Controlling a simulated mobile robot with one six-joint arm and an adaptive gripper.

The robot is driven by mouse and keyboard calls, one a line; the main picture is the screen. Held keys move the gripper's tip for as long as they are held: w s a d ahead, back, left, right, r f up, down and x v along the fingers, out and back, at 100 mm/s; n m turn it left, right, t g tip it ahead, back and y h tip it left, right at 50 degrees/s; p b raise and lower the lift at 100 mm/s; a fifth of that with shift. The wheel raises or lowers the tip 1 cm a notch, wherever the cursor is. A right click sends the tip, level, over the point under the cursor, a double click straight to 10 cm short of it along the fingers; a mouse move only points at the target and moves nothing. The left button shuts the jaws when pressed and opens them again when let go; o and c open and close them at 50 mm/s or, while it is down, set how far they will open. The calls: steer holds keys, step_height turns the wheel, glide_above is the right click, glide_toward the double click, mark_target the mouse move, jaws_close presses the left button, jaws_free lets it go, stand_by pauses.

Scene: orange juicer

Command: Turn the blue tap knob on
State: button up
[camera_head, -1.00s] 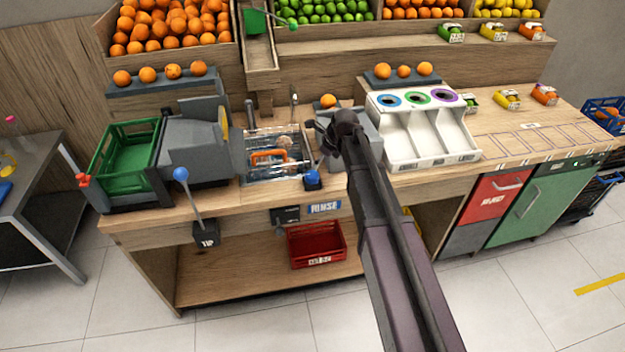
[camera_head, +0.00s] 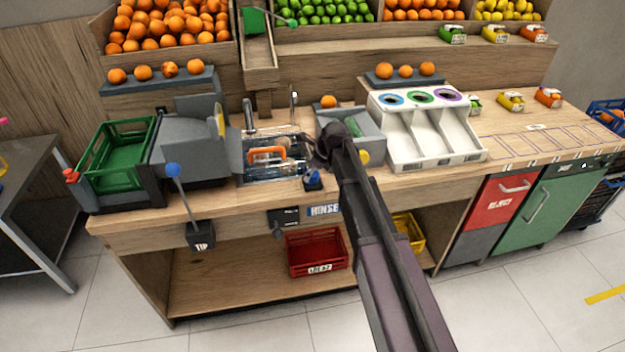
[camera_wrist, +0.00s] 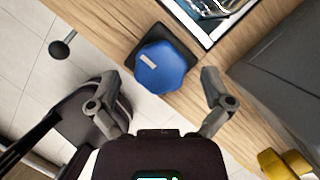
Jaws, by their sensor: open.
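The blue tap knob (camera_head: 313,180) sits on a dark base at the counter's front edge, just right of the sink (camera_head: 272,158). In the wrist view the blue knob (camera_wrist: 162,68) shows large, faceted, with a pale mark on its top. My gripper (camera_wrist: 160,100) is open, its two fingers apart below and to either side of the knob, with nothing between the tips. In the head view my gripper (camera_head: 325,152) is above and right of the knob, and the fingers are dark and partly hidden by my arm.
A grey bin (camera_head: 368,146) stands just right of the knob. An orange-handled item (camera_head: 266,154) lies in the sink. A blue-topped lever (camera_head: 172,170) is to the left. A red crate (camera_head: 317,255) and a yellow crate (camera_head: 408,232) are below the counter.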

steer(key=shift+w+a+f+b, duration=0.1)
steer(key=shift+a+f+b, duration=0.1)
steer(key=shift+f, duration=0.15)
steer(key=shift+a+f+b, duration=0.1)
steer(key=shift+f+b, duration=0.1)
steer(key=shift+f, duration=0.1)
steer(key=shift+c, duration=0.2)
steer(key=shift+d, duration=0.1)
steer(key=c, duration=1.1)
